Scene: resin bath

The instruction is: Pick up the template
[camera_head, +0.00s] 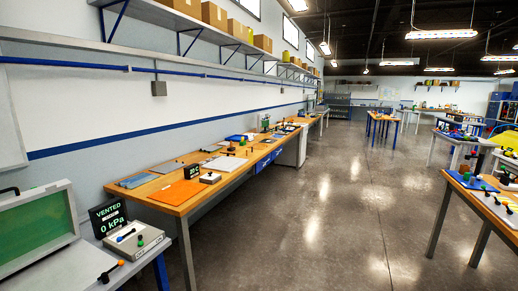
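Neither of my grippers is in view. I cannot tell for sure which thing is the template. A flat orange sheet (177,192) lies on the near end of the long wooden-topped bench (190,206) along the left wall. A flat grey-blue sheet (137,180) lies behind it, toward the wall. Farther along the same bench lie a pale grey panel (224,163) and a blue flat piece (237,138). Nothing is touching the orange sheet from above.
At near left stand an open green-lined chamber (38,232), a display (108,217) reading "VENTED 0 kPa" and a control box (132,241). Another table (482,195) stands at right. Open grey floor (310,215) runs between. A shelf (190,22) overhangs the left wall.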

